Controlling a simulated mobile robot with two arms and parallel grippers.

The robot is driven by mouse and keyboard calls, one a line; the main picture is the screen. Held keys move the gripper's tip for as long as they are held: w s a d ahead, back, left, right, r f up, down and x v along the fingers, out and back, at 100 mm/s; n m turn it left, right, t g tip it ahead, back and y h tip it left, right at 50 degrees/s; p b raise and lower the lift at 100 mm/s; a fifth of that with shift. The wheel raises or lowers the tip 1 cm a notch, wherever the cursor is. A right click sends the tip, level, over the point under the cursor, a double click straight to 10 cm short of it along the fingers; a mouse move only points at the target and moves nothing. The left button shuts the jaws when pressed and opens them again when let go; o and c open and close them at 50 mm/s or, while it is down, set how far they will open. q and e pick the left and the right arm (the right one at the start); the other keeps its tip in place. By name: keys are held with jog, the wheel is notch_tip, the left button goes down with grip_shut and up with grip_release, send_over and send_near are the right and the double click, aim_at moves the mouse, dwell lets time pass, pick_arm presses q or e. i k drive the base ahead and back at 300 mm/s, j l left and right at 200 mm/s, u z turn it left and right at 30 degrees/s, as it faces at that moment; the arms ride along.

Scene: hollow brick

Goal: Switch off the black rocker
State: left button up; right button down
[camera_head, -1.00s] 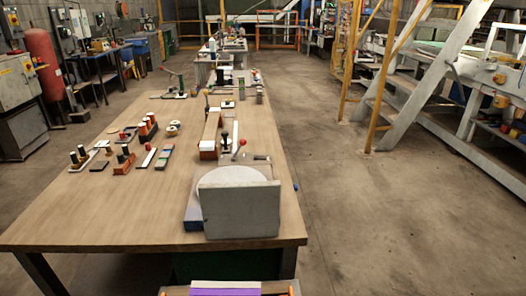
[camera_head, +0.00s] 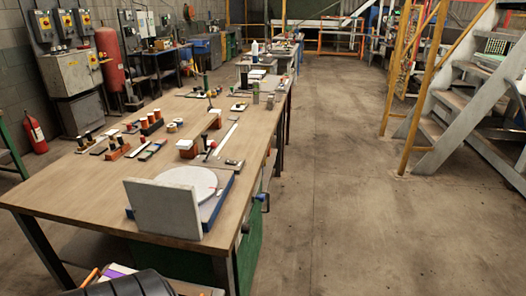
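I cannot make out a black rocker in this view; any such switch is too small or hidden. Grey switch boxes with yellow and red parts (camera_head: 66,22) hang on the left wall. Below them is a grey cabinet (camera_head: 70,72) with more yellow and red switches on its front. Neither of my grippers is in view. A dark rounded shape (camera_head: 130,286) shows at the bottom left edge, and I cannot tell what it is.
A long wooden workbench (camera_head: 75,190) with several small parts fills the left and middle. A grey upright slab (camera_head: 162,208) stands at its near end. A fire extinguisher (camera_head: 35,134) is at the left. Yellow-railed stairs (camera_head: 455,120) stand right. Concrete floor (camera_head: 340,200) right of the bench is clear.

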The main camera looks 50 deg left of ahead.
aim_at(229, 162)
jog(key=i+u, duration=0.25)
jog(key=i, duration=0.25)
jog(key=i+l+u, duration=0.15)
jog(key=i+u, duration=0.15)
jog(key=i, duration=0.15)
jog(key=i+l+u, duration=0.25)
jog(key=i, duration=0.2)
jog(key=i+j+u, duration=0.15)
jog(key=u, duration=0.35)
jog(key=i+u, duration=0.25)
jog(key=u, duration=0.25)
jog(key=i+u, duration=0.25)
jog(key=u, duration=0.25)
jog(key=i+l+u, duration=0.15)
jog(key=u, duration=0.3)
jog(key=i+l+u, duration=0.2)
jog(key=u, duration=0.3)
jog(key=i+l+u, duration=0.15)
jog(key=i+u, duration=0.3)
jog(key=k, duration=0.1)
